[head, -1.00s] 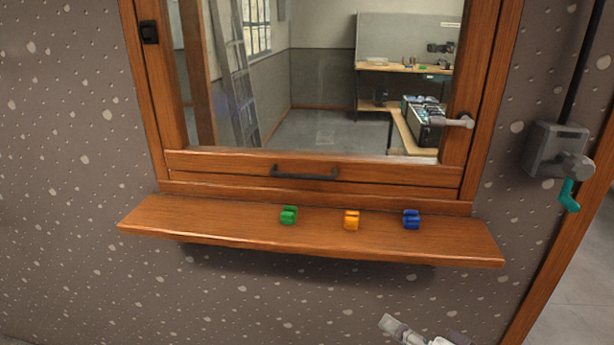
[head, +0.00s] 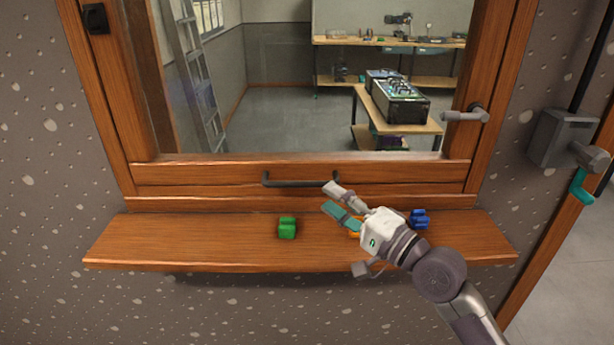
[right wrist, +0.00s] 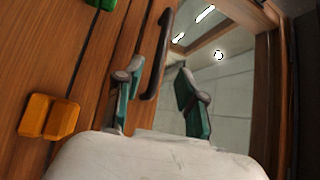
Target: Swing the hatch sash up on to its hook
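The hatch sash (head: 220,174) is a wooden frame with a glass pane, down in its surround above the shelf. Its dark bar handle (head: 285,183) runs along the bottom rail; the handle also shows in the right wrist view (right wrist: 157,60). My right gripper (head: 332,198) is open and empty, close to the right end of the handle. In the right wrist view my fingers (right wrist: 157,88) stand apart, and the handle's end lies between them or just beyond; I cannot tell if they touch. I cannot pick out the hook. My left gripper is not in view.
A wooden shelf (head: 190,240) juts out below the sash. On it are a green block (head: 287,228), an orange block (head: 354,229) partly behind my gripper, and a blue block (head: 419,219). A grey lever (head: 466,115) is on the right frame; a crank box (head: 562,138) is farther right.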

